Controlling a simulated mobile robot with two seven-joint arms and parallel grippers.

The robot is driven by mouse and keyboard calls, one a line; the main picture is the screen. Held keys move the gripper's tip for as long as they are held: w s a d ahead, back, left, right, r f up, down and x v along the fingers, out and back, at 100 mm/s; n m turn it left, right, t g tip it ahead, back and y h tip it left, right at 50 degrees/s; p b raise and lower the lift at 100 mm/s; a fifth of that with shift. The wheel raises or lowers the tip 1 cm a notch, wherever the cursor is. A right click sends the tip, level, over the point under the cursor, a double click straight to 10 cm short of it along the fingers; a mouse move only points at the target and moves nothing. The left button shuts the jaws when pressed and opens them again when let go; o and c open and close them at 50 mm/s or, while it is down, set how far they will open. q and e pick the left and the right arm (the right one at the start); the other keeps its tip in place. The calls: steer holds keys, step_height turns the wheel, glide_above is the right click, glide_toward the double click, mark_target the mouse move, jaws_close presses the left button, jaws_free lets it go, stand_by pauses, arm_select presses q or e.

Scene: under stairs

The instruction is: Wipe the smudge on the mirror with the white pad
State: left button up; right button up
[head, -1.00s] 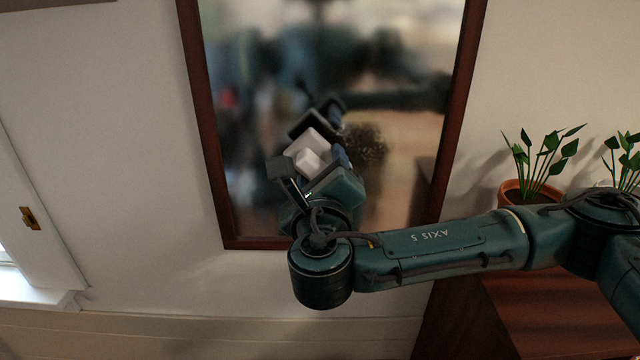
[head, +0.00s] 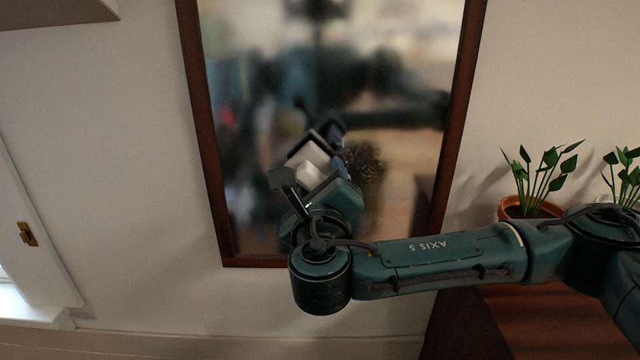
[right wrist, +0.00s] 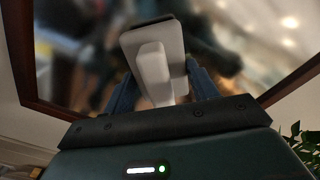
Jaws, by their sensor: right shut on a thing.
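The mirror (head: 400,60) hangs on the wall in a dark wooden frame, with blurred reflections in it. The smudge (head: 364,163) is a brown speckled patch on the lower middle of the glass. My right gripper (head: 320,172) is shut on the white pad (head: 306,157), just left of the smudge in the head view. In the right wrist view the pad (right wrist: 173,40) stands between the blue fingers of the gripper (right wrist: 163,90), facing the glass. I cannot tell whether the pad touches the mirror. The smudge is not clear in that view. My left gripper is not in view.
A potted plant (head: 538,180) stands right of the mirror on a reddish-brown wooden cabinet (head: 555,315), behind my right arm. A second plant (head: 622,175) is at the right edge. A white panel with a brass latch (head: 27,234) is at left. The wall left of the mirror is bare.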

steer(key=shift+w, duration=0.75)
